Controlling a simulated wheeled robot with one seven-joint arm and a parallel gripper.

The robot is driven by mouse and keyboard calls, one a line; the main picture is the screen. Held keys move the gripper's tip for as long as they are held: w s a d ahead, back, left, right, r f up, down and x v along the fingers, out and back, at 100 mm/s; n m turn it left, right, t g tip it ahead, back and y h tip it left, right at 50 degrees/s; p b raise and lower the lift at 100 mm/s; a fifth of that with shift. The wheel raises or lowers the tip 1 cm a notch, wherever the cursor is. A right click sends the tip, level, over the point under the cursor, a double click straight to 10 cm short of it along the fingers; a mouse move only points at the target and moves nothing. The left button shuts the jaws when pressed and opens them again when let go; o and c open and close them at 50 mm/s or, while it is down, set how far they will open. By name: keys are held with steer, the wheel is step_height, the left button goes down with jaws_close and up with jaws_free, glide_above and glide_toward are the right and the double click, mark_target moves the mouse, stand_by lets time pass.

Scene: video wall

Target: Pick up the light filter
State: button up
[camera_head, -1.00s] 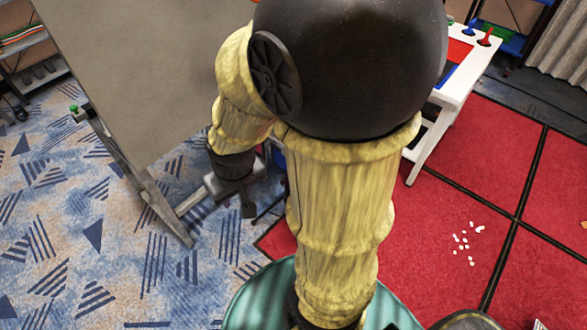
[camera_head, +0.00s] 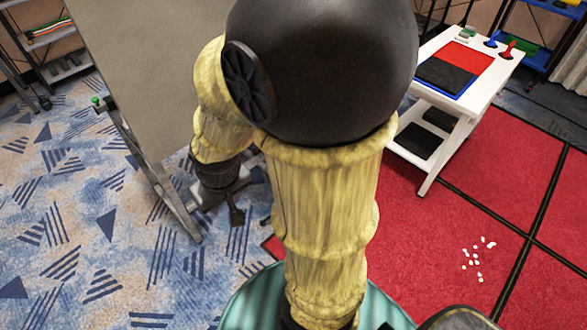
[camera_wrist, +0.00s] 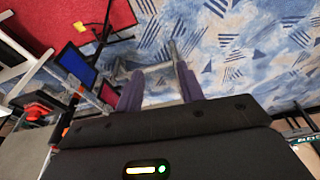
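I cannot make out for certain which thing is the light filter. Flat coloured panels lie on a white table (camera_head: 443,108) at the upper right: a red panel (camera_head: 463,56), and a black panel (camera_head: 447,75) on a blue one. A blue panel (camera_wrist: 77,64) shows at the left in the wrist view. My gripper (camera_wrist: 160,68) has its two purple fingers apart, with only floor and a grey bar seen between them. In the head view its dark end hangs left of the table, beside the easel, well apart from the panels.
A large grey board (camera_head: 150,70) on an easel frame stands close at the left of my arm. Red and blue knobbed pieces stand at the table's back. Small white bits (camera_head: 477,260) lie on the red carpet (camera_head: 420,235). Shelves stand behind.

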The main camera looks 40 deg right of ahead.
steer(key=w+d+f+n+g+h+b, duration=0.1)
steer(key=d+f+n+g+h+b, duration=0.2)
steer(key=f, duration=0.5)
steer(key=d+f+n+g+h+b, duration=0.2)
steer(key=d+f+n+b, duration=0.3)
steer(key=f, duration=0.3)
steer(key=w+d+f+n+t+h+b, duration=0.3)
steer(key=w+d+f+n+h+b, duration=0.2)
steer(key=w+f+n+h, duration=0.3)
steer(key=w+f+n+b, duration=0.1)
steer(key=w+n, duration=0.1)
steer(key=n, duration=0.1)
steer(key=shift+d+t+h+b, duration=0.3)
steer(key=shift+w, duration=0.1)
steer(key=s+x, duration=0.1)
steer(key=x, duration=1.1)
steer(key=shift+w+f, duration=0.2)
steer(key=shift+w, duration=0.25)
